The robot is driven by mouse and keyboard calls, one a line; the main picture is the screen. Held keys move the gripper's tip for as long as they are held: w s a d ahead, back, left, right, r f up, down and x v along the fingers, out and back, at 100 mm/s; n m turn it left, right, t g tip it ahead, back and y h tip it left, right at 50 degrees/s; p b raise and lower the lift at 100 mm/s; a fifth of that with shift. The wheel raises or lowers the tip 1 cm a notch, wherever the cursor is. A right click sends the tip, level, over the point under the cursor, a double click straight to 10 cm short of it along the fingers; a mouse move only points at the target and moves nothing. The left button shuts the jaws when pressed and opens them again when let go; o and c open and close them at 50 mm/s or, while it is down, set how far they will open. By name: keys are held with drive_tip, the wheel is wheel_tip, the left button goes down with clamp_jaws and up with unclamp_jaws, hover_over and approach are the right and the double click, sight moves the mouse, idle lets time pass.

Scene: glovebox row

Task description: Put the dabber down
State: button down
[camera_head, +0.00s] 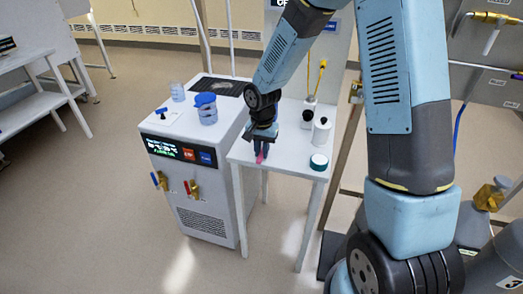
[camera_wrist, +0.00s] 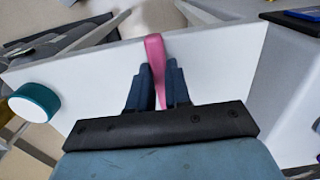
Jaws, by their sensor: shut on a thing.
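The dabber (camera_wrist: 155,52) is a pink, narrow piece that widens toward its far end. My gripper (camera_wrist: 159,75) is shut on it, with the dark blue fingers on either side. In the wrist view the dabber points toward the edge of a small white table (camera_wrist: 225,60). In the head view my gripper (camera_head: 264,147) hangs over the left part of the white table (camera_head: 285,154), and a bit of the pink dabber (camera_head: 260,158) shows below the fingers. I cannot tell whether the dabber touches the tabletop.
A white machine (camera_head: 205,140) left of the table carries a blue-lidded container (camera_head: 206,110).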

drive_tip(key=c, duration=1.1)
unclamp_jaws()
wheel_tip(320, 180, up, 12)
drive_tip(key=s+d+r+n+t, duration=0.25)
drive_tip(key=s+d+r, duration=0.55)
drive_tip(key=d+r, duration=0.45)
drive_tip(key=s+d+r+t, duration=0.1)
drive_tip(key=s+d+r, duration=0.1)
drive_tip(key=s, duration=0.3)
drive_tip(key=s+d+r+n+t, duration=0.1)
drive_tip(key=s+d+r, duration=0.1)
drive_tip(key=s, duration=0.3)
drive_tip(key=s+d+r+t, duration=0.1)
drive_tip(key=s+d+r, duration=0.2)
drive_tip(key=s, duration=0.2)
drive_tip(key=shift+r+n, duration=0.25)
drive_tip(key=shift+r, duration=0.05)
